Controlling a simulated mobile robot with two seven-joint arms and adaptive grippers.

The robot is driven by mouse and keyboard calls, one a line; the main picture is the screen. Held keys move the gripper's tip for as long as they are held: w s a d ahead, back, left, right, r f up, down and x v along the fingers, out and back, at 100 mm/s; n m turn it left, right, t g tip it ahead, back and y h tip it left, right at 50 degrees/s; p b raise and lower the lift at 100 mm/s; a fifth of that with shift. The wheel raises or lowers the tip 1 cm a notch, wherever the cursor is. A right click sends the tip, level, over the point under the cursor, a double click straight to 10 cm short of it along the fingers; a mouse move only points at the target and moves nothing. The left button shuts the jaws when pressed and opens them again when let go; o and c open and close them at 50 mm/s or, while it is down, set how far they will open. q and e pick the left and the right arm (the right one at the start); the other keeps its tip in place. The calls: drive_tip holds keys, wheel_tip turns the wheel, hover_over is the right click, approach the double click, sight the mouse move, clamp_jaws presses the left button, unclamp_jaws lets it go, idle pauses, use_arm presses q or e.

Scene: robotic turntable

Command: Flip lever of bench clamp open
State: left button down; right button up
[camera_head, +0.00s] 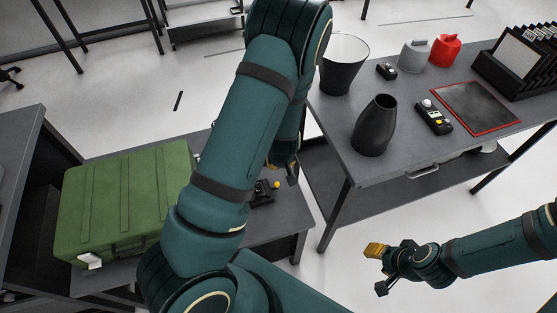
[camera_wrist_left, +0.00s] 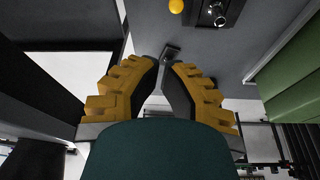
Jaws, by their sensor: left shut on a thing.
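The bench clamp (camera_head: 262,197) is a small dark device on the grey low table, partly hidden behind my left arm. A yellow knob (camera_head: 276,184) shows beside it, and also in the left wrist view (camera_wrist_left: 176,6). My left gripper (camera_wrist_left: 165,68) is shut on a thin grey lever (camera_wrist_left: 171,51), which shows between its yellow-padded fingertips. In the head view, only a bit of this gripper (camera_head: 291,172) shows behind the arm. A black part with a metal ring (camera_wrist_left: 219,15) sits near the yellow knob. My right gripper (camera_head: 377,270) is open and empty above the floor.
A green case (camera_head: 125,205) stands on the low table to the left. The right table (camera_head: 330,115) carries a black vase (camera_head: 376,127), a dark bucket (camera_head: 343,65), a handheld meter (camera_head: 434,117) and a red-edged panel (camera_head: 476,107). Floor shows between the tables.

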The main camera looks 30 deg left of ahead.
use_arm(q)
drive_tip(key=shift+s+d+r, duration=0.2)
drive_tip(key=shift+d+r, duration=0.05)
drive_tip(key=shift+r, duration=0.15)
drive_tip(key=shift+s+d+r, duration=0.2)
drive_tip(key=shift+r, duration=0.2)
drive_tip(key=s+d+f+m+h, duration=0.1)
drive_tip(key=s+d+m+h, duration=0.2)
drive_tip(key=s+d, duration=0.2)
drive_tip(key=s+d+f+m+g+h, duration=0.1)
drive_tip(key=s+d, duration=0.4)
drive_tip(key=d, duration=0.5)
drive_tip(key=shift+s+f+m+h, duration=0.2)
drive_tip(key=shift+f+m+h, duration=0.3)
drive_tip(key=shift+m+h, duration=0.4)
drive_tip(key=c, duration=1.2)
unclamp_jaws()
drive_tip(key=shift+s+d+r, duration=0.2)
drive_tip(key=shift+d, duration=0.4)
drive_tip(key=o, duration=0.3)
drive_tip(key=shift+s+d+m+h, duration=0.1)
drive_tip(key=shift+d+m+h, duration=0.1)
drive_tip(key=shift+m+h, duration=0.1)
